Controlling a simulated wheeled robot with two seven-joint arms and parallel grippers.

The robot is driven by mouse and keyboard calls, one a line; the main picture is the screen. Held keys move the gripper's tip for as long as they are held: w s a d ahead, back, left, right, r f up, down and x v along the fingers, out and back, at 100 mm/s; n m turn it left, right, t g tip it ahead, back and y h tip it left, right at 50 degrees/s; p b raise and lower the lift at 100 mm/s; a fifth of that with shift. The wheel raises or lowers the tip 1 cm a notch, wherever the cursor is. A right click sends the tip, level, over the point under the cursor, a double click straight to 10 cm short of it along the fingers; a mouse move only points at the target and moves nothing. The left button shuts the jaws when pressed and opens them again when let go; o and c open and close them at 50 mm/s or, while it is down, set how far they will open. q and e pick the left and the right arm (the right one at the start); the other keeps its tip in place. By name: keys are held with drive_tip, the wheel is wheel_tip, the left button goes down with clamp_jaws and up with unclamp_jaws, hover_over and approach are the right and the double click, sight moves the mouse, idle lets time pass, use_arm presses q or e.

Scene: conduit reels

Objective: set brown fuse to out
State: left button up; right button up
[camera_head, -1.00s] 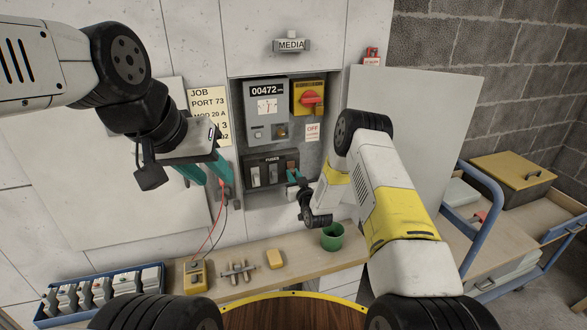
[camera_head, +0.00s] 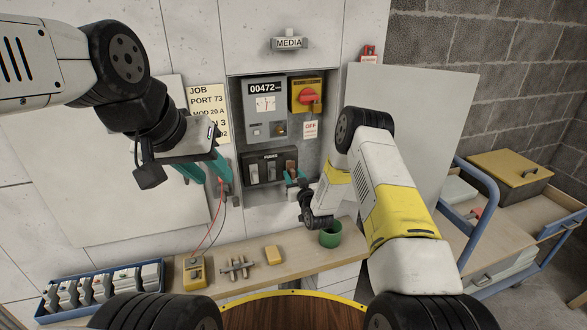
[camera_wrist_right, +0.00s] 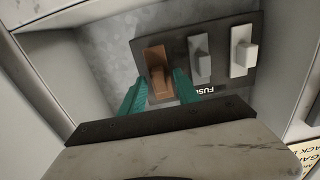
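The brown fuse (camera_head: 290,167) is at the right end of a dark fuse panel (camera_head: 266,158) in the wall recess. In the right wrist view the brown fuse (camera_wrist_right: 158,78) sits in its slot between my right gripper's two teal fingers. My right gripper (camera_wrist_right: 160,80) looks open around it, with a finger on each side; contact is not clear. In the head view my right gripper (camera_head: 294,178) is just below the fuse, partly hidden by its wrist. My left gripper (camera_head: 205,172) is open and empty, left of the recess.
A grey fuse (camera_wrist_right: 200,60) and a white fuse (camera_wrist_right: 243,50) sit beside the brown one. Above are a meter (camera_head: 265,105) and a yellow switch box (camera_head: 307,95).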

drive_tip(key=v, duration=0.7)
drive_tip(key=shift+s, duration=0.35)
drive_tip(key=shift+d+r, duration=0.1)
